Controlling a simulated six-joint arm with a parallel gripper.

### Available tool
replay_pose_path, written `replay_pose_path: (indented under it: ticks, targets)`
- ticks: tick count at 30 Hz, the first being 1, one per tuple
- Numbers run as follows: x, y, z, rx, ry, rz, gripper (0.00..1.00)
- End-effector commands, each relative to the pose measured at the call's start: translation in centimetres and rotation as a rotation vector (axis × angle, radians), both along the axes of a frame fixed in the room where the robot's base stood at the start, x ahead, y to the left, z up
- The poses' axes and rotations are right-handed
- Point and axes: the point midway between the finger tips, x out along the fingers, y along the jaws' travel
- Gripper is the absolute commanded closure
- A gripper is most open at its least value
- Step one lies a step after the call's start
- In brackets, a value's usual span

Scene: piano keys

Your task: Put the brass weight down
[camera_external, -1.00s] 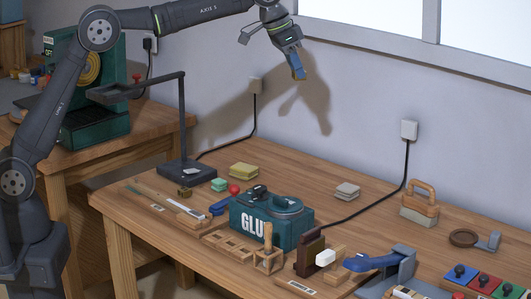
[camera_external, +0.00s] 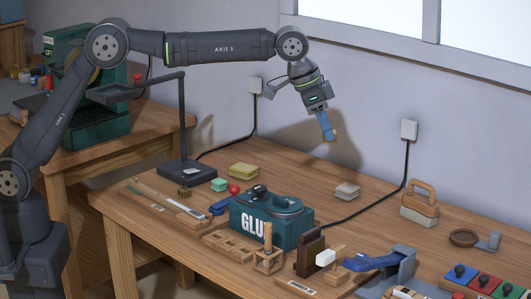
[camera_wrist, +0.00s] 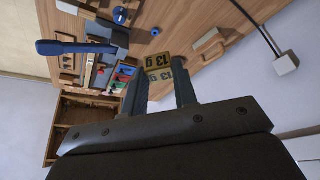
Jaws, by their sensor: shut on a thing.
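My gripper (camera_external: 327,129) is in the air above the back of the workbench, in front of the wall, with its blue fingers pointing down. It is shut on the brass weight (camera_external: 331,139), which shows as a small yellowish piece at the fingertips. In the wrist view, the brass weight (camera_wrist: 158,64) is a block between the two fingertips, with "13 g" marked on it. The workbench (camera_external: 335,165) is well below the weight, and nothing touches the weight but my fingers.
A teal glue box (camera_external: 258,220) stands mid-bench. A black lamp-like stand (camera_external: 185,172) rises at left. A grey block (camera_external: 347,191), a wooden-handled box (camera_external: 420,203) and a black cable lie around the back. Bare wood lies between the yellow block (camera_external: 243,170) and grey block.

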Motion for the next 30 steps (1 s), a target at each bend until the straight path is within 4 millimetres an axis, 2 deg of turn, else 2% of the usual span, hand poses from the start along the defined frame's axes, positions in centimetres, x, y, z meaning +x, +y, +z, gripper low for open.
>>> replay_pose_path:
  ticks: [1, 6, 10, 13, 17, 20, 30]
  targets:
    - [0.0, 0.1, -2.5, 0.009, 0.000, 0.000, 0.95]
    - [0.0, 0.2, -10.4, 0.009, 0.000, 0.000, 0.95]
    - [0.0, 0.1, -14.7, 0.006, 0.000, 0.001, 0.95]
    - [0.0, 0.0, -16.7, 0.003, 0.000, 0.001, 0.95]
    - [0.7, -0.2, -18.1, 0.001, 0.000, 0.003, 0.95]
    - [2.3, -0.7, -19.3, 0.003, 0.002, 0.004, 0.95]
    - [9.2, -3.3, -23.7, 0.001, 0.000, 0.003, 0.95]
